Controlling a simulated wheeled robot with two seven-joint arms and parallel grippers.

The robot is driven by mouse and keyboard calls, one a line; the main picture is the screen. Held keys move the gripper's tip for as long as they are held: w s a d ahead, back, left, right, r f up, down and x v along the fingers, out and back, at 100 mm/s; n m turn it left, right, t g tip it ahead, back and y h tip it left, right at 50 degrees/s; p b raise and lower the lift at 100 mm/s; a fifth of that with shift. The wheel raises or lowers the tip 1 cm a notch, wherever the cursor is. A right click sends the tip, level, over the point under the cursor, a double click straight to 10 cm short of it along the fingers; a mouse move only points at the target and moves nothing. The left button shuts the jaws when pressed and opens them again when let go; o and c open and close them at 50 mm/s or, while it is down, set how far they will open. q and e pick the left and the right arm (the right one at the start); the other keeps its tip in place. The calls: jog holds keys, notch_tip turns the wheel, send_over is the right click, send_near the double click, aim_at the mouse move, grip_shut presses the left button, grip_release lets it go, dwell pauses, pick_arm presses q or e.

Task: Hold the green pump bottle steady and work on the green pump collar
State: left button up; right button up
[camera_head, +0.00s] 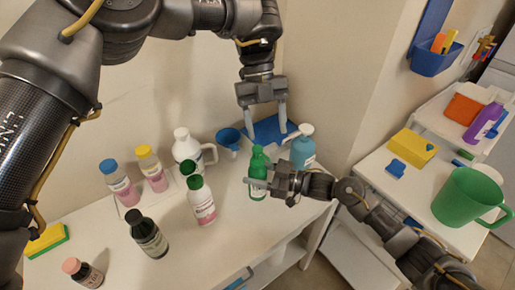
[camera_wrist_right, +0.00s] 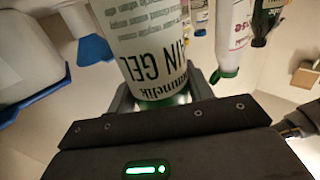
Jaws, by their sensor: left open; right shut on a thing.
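The green pump bottle (camera_head: 257,167) stands upright near the right end of the white table. Its green pump collar (camera_head: 257,150) is at the top, small in the head view. My right gripper (camera_head: 264,177) is shut around the bottle's body from the right.
A blue pump bottle (camera_head: 302,148) stands close at the right, a blue funnel (camera_head: 229,139) and white jug (camera_head: 186,148) at the left. A white bottle with green cap (camera_head: 201,203) and several others stand further left. The table's front right is clear.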

aim_at(257, 148)
pick_arm(q)
jog(key=shift+s+d+r+n+t, duration=0.1)
jog(key=shift+s+r+n+t, duration=0.15)
jog(key=shift+n+t, duration=0.65)
jog(key=shift+w+a+n+t+y, duration=0.1)
jog(key=shift+a+n+t+y, duration=0.2)
jog(key=shift+a+t+y, duration=0.15)
jog(key=shift+w+a+f+n+t+y, duration=0.1)
jog(key=shift+w+a+n+t+y, duration=0.4)
jog(key=shift+w+t, duration=0.1)
jog(key=shift+w+a, duration=0.15)
jog(key=shift+w, duration=0.15)
notch_tip(257, 148, down, 12)
jog(key=shift+f, duration=0.1)
